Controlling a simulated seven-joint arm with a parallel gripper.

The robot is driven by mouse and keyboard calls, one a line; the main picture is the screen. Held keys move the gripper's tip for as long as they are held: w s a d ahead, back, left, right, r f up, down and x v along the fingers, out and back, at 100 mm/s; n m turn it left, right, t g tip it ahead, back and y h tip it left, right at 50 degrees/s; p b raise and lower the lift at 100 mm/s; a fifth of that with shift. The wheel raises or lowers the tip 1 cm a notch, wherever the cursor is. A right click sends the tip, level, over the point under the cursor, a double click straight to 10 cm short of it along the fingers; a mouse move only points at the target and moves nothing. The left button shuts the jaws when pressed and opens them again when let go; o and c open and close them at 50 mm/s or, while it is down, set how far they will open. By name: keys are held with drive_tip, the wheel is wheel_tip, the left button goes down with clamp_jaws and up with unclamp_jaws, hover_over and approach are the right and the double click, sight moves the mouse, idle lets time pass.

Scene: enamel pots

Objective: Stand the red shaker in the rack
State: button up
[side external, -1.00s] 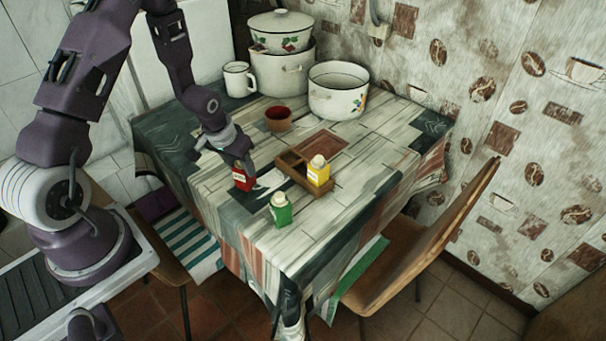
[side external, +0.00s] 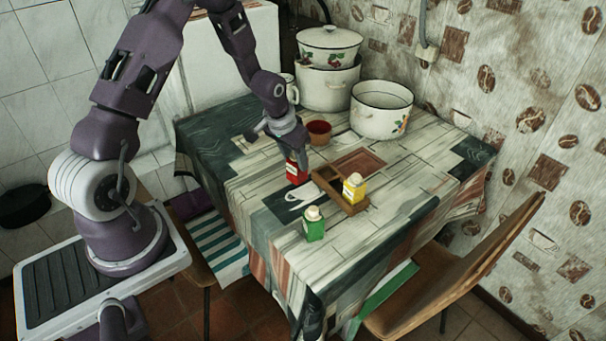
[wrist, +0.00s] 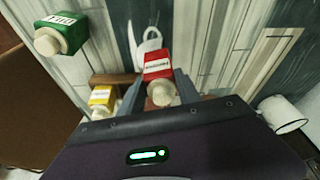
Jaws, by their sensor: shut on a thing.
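The red shaker (side external: 292,172) has a pale label and is held upright or nearly so between the fingers of my gripper (side external: 292,150). It also shows between the fingers in the wrist view (wrist: 158,66). It appears a little above the table, just left of the rack. The wooden rack (side external: 352,210) stands on the table. The yellow shaker (side external: 354,188) stands in its near compartment, and the far compartment looks empty. In the wrist view, the rack (wrist: 118,78) is partly hidden by my gripper, with the yellow shaker (wrist: 103,97) beside its edge.
A green shaker (side external: 314,226) stands on the cloth in front of the rack. A small brown pot (side external: 319,139) with red inside stands behind my gripper. White enamel pots (side external: 381,118) and a mug (side external: 290,90) stand at the back. The cloth's right side is clear.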

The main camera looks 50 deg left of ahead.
drive_tip(key=w+d+r+m+h, duration=0.1)
drive_tip(key=w+d+r+m, duration=0.15)
drive_tip(key=w, duration=0.75)
drive_tip(key=shift+s+a+f, duration=0.15)
drive_tip(key=shift+a+f, duration=0.1)
drive_tip(key=shift+f, duration=0.65)
drive_tip(key=shift+s+a+f, duration=0.15)
drive_tip(key=shift+a+f, duration=0.1)
drive_tip(key=shift+f, duration=0.6)
drive_tip(key=shift+f, duration=1.5)
drive_tip(key=o, duration=1.3)
drive_tip(key=shift+r, duration=0.1)
